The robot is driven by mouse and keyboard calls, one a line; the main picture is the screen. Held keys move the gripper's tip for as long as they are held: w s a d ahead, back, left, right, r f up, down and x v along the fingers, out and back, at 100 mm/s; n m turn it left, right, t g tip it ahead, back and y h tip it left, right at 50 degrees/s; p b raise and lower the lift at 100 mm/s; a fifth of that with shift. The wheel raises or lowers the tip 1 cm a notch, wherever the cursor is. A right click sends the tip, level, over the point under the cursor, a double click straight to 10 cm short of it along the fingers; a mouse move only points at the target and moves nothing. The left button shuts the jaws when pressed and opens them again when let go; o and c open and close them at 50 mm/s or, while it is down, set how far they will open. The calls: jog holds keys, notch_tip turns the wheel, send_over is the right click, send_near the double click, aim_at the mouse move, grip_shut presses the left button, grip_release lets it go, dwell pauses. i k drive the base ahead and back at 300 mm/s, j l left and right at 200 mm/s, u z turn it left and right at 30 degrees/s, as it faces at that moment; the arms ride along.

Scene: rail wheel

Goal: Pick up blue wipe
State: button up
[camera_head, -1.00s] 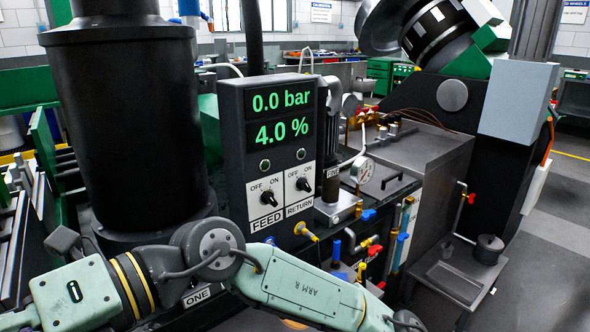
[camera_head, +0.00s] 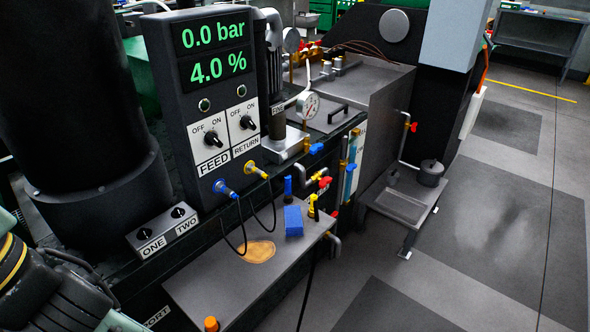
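The blue wipe (camera_head: 293,221) is a small blue block-like pad on a grey metal shelf (camera_head: 215,270) at the front of the machine. It lies just right of an orange-brown puddle-like patch (camera_head: 254,251). Blue and yellow fittings stand close behind and beside it. My arm shows at the lower left corner of the view, well left of the wipe. My gripper is not in view.
A control panel (camera_head: 212,100) reading 0.0 bar and 4.0 % stands behind the shelf. Two black hoses (camera_head: 274,205) loop down near the patch. An orange-capped fitting (camera_head: 211,324) is at the shelf's front. Open floor (camera_head: 480,230) lies to the right.

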aim_at(293, 224)
jog(key=i+l, duration=0.7)
jog(key=i, duration=0.15)
jog(key=j+u, duration=0.05)
